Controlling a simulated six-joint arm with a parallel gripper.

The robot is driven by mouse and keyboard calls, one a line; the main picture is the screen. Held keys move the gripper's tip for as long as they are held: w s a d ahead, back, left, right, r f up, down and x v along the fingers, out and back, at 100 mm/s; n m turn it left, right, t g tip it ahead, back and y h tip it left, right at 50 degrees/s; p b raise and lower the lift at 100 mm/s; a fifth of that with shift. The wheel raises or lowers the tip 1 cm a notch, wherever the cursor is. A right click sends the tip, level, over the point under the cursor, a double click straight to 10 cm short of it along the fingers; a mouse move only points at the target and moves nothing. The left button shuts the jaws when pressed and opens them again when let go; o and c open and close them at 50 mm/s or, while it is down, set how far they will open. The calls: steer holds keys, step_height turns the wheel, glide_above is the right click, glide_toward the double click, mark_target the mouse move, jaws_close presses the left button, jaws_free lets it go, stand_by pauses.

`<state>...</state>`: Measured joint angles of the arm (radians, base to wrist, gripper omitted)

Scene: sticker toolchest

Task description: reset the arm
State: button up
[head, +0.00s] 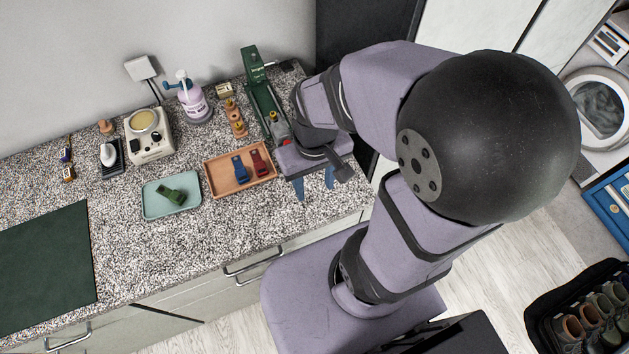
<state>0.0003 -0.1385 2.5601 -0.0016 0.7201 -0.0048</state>
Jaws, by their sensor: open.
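My gripper (315,186) is at the right end of the speckled counter (240,225). Its two blue fingers are apart and nothing shows between them. It is just right of a wooden tray (225,178) that holds a blue item (239,167) and a red item (258,162). My arm reaches over the counter from the right and hides part of its right end.
A teal tray (154,208) holds a green item (172,194). A green tool (262,95) stands behind my gripper. A cream appliance (150,147), a spray bottle (193,100) and a dark green mat (45,260) are farther left. The front counter strip is clear.

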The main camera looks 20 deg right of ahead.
steer(key=shift+f, duration=0.1)
step_height(320, 180, down, 3)
steer(key=b, duration=0.3)
steer(key=shift+f, duration=0.1)
